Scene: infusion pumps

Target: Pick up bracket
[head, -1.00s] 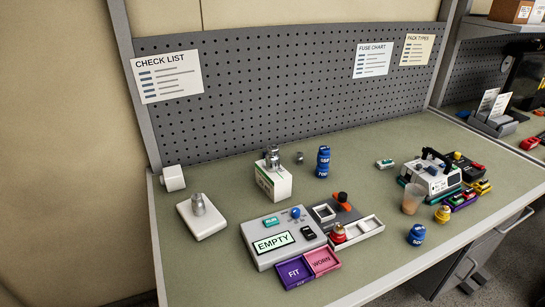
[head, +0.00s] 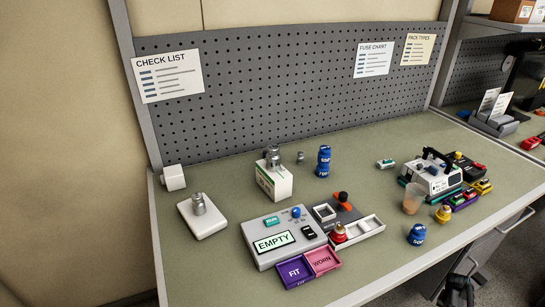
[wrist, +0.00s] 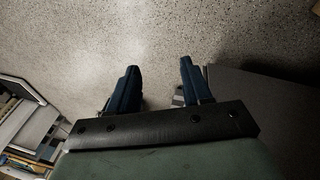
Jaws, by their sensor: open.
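I cannot make out for certain which item is the bracket. A small white block-shaped piece (head: 173,177) stands at the table's far left by the pegboard, and a white plate with a metal knob (head: 202,216) lies in front of it. A white box (head: 274,182) with a metal fitting on top stands near the middle. My gripper (wrist: 158,78) is open, its two dark blue fingers apart with only speckled floor visible between them. In the head view my gripper (head: 458,290) shows as a dark shape at the bottom right, beyond the table's front edge.
A grey device reading EMPTY (head: 284,240) stands at the front, with purple FIT (head: 294,272) and pink WORN (head: 322,261) trays before it. The table's back centre-right is fairly clear.

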